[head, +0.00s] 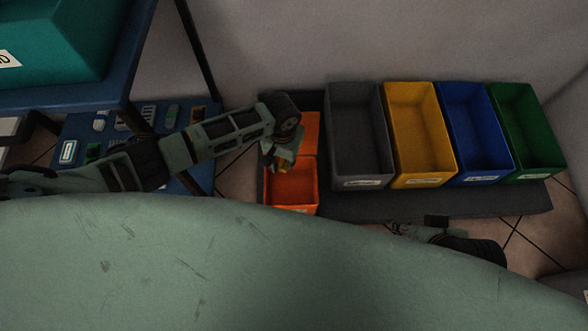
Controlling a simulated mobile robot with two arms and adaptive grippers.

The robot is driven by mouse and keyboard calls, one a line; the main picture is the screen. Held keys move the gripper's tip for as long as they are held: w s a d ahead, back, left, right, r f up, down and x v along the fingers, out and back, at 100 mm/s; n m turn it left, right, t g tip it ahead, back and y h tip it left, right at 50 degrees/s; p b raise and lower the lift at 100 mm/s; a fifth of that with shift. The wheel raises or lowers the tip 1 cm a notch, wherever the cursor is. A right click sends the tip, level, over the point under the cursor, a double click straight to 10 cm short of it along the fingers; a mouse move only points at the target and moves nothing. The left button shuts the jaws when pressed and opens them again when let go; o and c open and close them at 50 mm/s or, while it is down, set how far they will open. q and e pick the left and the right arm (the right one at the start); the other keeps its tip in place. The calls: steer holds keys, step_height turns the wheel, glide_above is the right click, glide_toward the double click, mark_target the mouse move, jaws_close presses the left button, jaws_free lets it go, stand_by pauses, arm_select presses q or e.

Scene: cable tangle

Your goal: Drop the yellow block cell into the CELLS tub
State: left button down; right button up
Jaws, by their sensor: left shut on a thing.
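My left gripper (281,166) is above the orange tub (291,207), pointing down toward its opening. It is shut on a small yellow piece, the yellow block cell (281,168), which is mostly hidden by the fingers. The orange tub has a small label at its front edge, too small to read, so I cannot tell which tub is CELLS. My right gripper (400,229) shows small and partly hidden at the lower right, in front of the dark bench; its jaws are not clear.
Grey (362,135), yellow (418,150), blue (478,145) and green (529,140) tubs stand in a row on a dark bench (400,202). A blue shelf (75,130) with small parts is at the left, below a teal bin (50,45).

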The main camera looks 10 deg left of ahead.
mark_target(284, 163)
arm_select(q)
step_height(284, 163, down, 2)
steer(key=b, duration=0.3)
steer(key=shift+f+b, duration=0.55)
steer(key=shift+b, duration=0.15)
arm_select(e)
steer(key=w+a+r+t+y, duration=0.1)
steer(key=w+a+r+t, duration=0.25)
steer(key=w, duration=0.35)
steer(key=w+a+r+t+y, duration=0.1)
steer(key=w+a+r+t, duration=0.1)
steer(key=w+r+t, duration=0.4)
arm_select(q)
steer(key=shift+f+b, duration=0.6)
steer(key=shift+b, duration=0.25)
steer(key=shift+f+b, duration=0.75)
steer(key=shift+b, duration=0.3)
arm_select(e)
step_height(284, 163, up, 17)
steer(key=w+a+n+t+y, duration=0.1)
steer(key=w+a+t+y, duration=0.1)
steer(key=t, duration=0.7)
steer(key=shift+w+a+y, duration=0.15)
steer(key=shift+w+y, duration=0.2)
steer(key=shift+y, duration=0.55)
steer(key=shift+f+t, duration=0.1)
steer(key=shift+t, duration=0.15)
